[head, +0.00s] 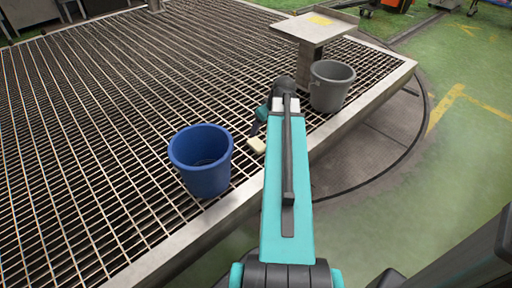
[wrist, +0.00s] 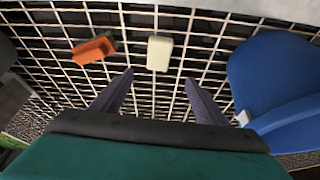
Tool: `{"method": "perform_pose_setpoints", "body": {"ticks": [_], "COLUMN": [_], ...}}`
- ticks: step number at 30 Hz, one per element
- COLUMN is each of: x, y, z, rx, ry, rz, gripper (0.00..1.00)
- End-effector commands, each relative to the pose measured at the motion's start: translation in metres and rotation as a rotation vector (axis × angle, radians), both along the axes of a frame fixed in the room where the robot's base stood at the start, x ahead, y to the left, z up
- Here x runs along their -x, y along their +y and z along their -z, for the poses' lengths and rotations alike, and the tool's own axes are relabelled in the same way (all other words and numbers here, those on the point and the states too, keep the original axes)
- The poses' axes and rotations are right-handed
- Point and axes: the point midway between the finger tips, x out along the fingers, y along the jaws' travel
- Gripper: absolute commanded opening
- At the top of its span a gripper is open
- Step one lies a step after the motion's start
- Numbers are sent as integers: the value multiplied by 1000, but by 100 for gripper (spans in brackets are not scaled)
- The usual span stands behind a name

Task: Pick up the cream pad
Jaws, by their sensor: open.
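The cream pad (wrist: 160,53) is a small pale block lying on the metal grating, in the upper middle of the wrist view. It also shows in the head view (head: 257,145), just left of my arm and right of the blue bucket. My gripper (wrist: 158,77) is open, with its two dark fingers spread and nothing between them. In the wrist view the pad lies beyond the fingertips, about in line with the gap. In the head view my gripper is partly hidden by the arm, close to the pad.
An orange block (wrist: 93,49) lies left of the pad on the grating. A blue bucket (head: 201,160) stands left of my arm; in the wrist view it is at right. A grey bucket (head: 330,88) and a small platform (head: 313,28) stand near the grating's edge (head: 340,135).

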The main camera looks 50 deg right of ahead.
Motion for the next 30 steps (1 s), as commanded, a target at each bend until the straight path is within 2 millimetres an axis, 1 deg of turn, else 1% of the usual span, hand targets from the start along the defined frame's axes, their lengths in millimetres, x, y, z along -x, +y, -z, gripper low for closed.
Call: {"method": "perform_pose_setpoints", "body": {"ticks": [1,9,15,20,30], "x": [-2,-15,-24,-27,-27], "y": [-2,-5,-7,-7,-7], "z": [7,43,65,73,73], "rx": [-1,-1,0,-1,-1], "ry": [1,2,1,1,1], "rz": [1,3,3,4,5], "gripper": [67,67,67,67,67]}}
